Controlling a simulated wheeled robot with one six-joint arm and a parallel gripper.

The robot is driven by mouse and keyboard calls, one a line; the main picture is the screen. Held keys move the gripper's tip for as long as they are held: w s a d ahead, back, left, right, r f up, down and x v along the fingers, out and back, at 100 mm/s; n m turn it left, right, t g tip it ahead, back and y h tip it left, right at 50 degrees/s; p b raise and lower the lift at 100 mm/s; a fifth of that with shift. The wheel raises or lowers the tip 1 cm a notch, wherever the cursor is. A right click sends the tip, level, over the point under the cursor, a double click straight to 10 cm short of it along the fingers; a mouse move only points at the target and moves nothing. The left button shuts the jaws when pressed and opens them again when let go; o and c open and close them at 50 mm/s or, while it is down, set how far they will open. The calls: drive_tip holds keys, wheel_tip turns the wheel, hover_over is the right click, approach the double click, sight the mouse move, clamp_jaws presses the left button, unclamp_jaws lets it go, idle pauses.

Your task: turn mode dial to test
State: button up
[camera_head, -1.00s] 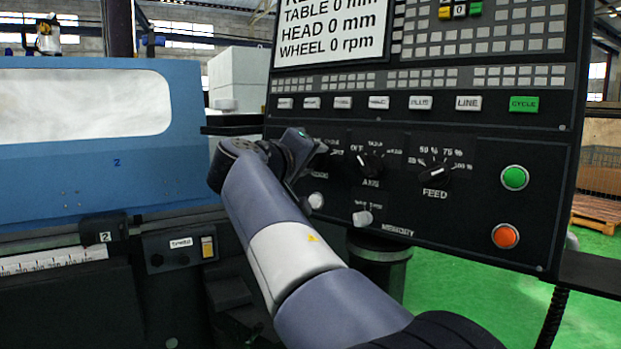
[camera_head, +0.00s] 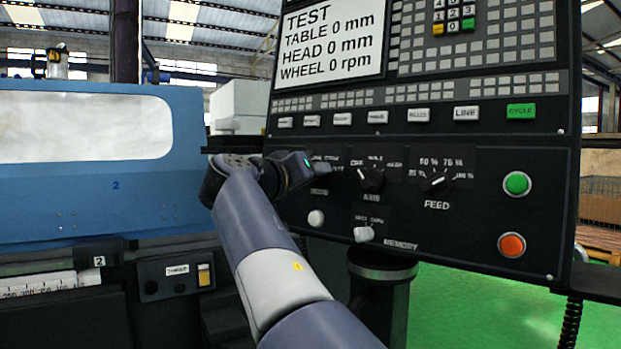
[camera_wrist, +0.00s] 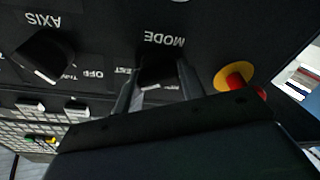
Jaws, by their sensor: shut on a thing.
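The mode dial (camera_wrist: 160,73) is a black knob under the upside-down MODE label in the wrist view. My gripper (camera_wrist: 160,85) has one finger on each side of the dial and is shut on it. In the head view my gripper (camera_head: 305,168) is at the left of the control panel (camera_head: 470,215), and my own arm hides the dial and most of its labels. The screen (camera_head: 330,40) reads TEST on its top visible line, above TABLE 0 mm, HEAD 0 mm and WHEEL 0 rpm.
The axis dial (camera_head: 370,180) and feed dial (camera_head: 437,182) are right of my gripper. A green button (camera_head: 517,183) and an orange button (camera_head: 511,245) are farther right. A red knob on a yellow disc (camera_wrist: 235,78) is close beside my gripper in the wrist view.

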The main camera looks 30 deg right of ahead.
drive_tip(key=o, duration=1)
drive_tip(key=shift+a, duration=0.1)
drive_tip(key=p+v, duration=0.1)
drive_tip(key=v, duration=0.9)
drive_tip(key=shift+s+a, duration=0.2)
drive_tip(key=shift+s, duration=0.05)
drive_tip(key=x, duration=1.1)
drive_tip(key=shift+a+b, duration=0.1)
drive_tip(key=shift+b, duration=0.3)
drive_tip(key=shift+a, duration=0.1)
